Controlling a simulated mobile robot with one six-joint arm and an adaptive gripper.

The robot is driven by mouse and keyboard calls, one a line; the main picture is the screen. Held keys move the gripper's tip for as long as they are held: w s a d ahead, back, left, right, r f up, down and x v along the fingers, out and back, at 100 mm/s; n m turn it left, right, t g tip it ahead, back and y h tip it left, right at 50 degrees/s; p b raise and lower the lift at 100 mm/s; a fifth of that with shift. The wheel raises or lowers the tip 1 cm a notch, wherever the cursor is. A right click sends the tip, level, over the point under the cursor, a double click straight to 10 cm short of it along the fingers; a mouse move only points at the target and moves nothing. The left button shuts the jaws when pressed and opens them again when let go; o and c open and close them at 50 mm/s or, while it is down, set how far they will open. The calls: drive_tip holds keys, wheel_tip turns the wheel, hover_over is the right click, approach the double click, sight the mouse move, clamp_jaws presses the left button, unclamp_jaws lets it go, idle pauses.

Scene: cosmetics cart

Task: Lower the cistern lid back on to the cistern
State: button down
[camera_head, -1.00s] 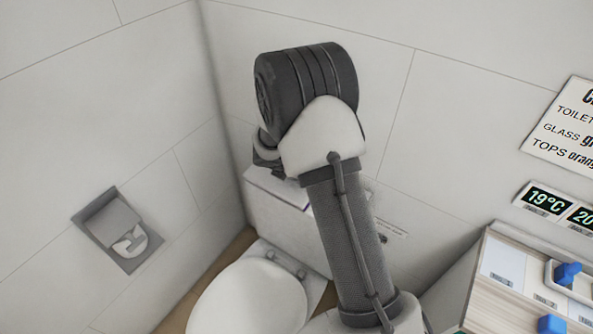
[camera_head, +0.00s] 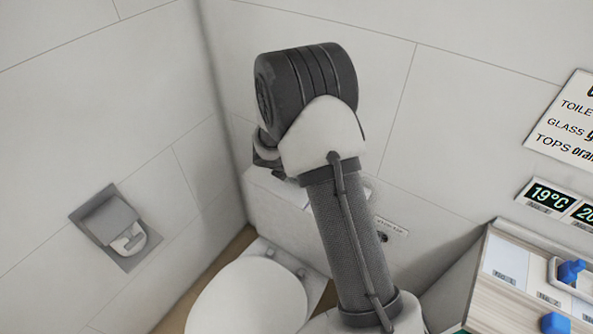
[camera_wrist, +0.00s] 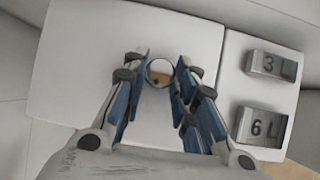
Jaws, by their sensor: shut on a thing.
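The white cistern (camera_head: 275,220) stands against the back wall behind the toilet. Its pale lid (camera_head: 264,184) shows at the top, partly hidden by my arm. In the wrist view, the white lid (camera_wrist: 85,70) fills the left and middle. My gripper (camera_wrist: 160,76) is over it, its blue-padded fingers closed on the small round shiny knob (camera_wrist: 160,66). The lid looks level with the cistern top, with no clear gap in the head view. Whether it rests fully is hard to tell.
Grey flush blocks marked 3L (camera_wrist: 271,66) and 6L (camera_wrist: 262,127) sit right of the lid. The toilet seat (camera_head: 250,300) is below. A paper holder (camera_head: 115,228) is on the left wall. A cart top with blue items (camera_head: 571,271) stands at right.

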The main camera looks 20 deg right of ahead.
drive_tip(key=shift+w, duration=0.1)
drive_tip(key=c, duration=1.2)
unclamp_jaws()
drive_tip(key=shift+f, duration=0.1)
drive_tip(key=shift+s+f, duration=0.1)
drive_tip(key=shift+s, duration=0.1)
drive_tip(key=v, duration=1.2)
drive_tip(key=shift+w, duration=0.15)
